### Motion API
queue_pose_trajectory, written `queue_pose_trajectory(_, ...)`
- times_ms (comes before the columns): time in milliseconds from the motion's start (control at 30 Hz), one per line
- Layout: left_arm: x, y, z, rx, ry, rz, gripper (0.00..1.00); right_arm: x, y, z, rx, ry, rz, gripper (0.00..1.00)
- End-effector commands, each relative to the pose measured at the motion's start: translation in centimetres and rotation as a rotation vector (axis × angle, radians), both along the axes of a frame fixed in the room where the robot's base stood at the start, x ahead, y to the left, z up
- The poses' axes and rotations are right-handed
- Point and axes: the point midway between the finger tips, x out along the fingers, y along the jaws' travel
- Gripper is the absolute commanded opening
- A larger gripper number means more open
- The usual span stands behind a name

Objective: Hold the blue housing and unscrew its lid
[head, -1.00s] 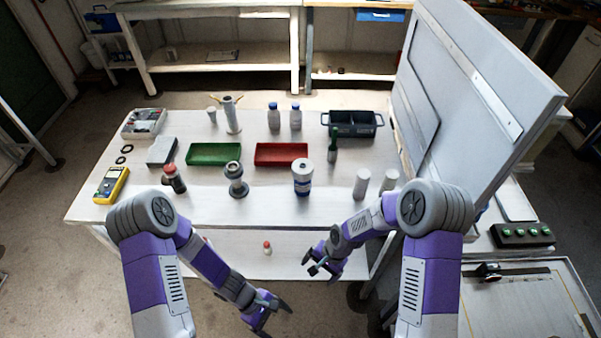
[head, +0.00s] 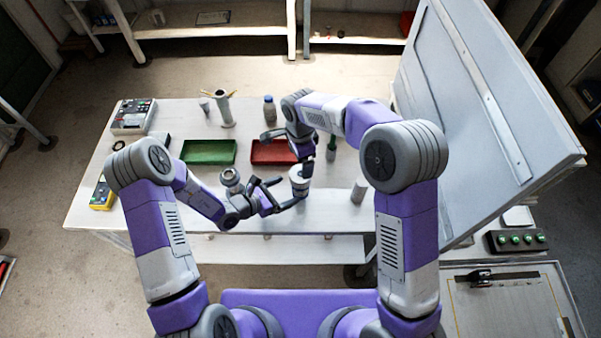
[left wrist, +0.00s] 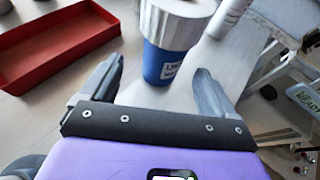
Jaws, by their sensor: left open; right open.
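The blue housing (head: 300,193) stands upright on the table, with its ribbed white lid (head: 299,173) on top. My left gripper (head: 284,193) is open, low at the housing's left. Its fingers (left wrist: 155,80) lie to either side of the housing in the wrist view, with gaps on both sides. My right gripper (head: 289,150) is open, above and behind the lid, with one finger near it in the picture.
A red tray (head: 270,158) and a green tray (head: 208,152) lie behind and left. A grey flanged part (head: 230,178) stands left of the housing, near my left wrist. A large grey panel (head: 480,110) bounds the right side.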

Motion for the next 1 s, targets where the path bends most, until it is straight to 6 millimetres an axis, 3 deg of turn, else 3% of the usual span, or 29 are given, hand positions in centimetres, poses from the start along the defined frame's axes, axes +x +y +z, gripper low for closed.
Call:
queue_pose_trajectory(400,3.1,-4.4,-2.2,0.000,-0.001,-0.004,0.89,0.0,0.0,0.0,0.001,0.001,0.001,0.93)
queue_pose_trajectory(833,3.8,-5.3,-2.7,0.001,0.000,-0.002,0.89,0.0,0.0,0.0,0.001,0.001,0.001,0.93)
queue_pose_trajectory(1000,3.8,-5.3,-2.7,0.001,0.000,-0.002,0.64,0.0,0.0,0.0,0.001,0.000,0.001,0.93)
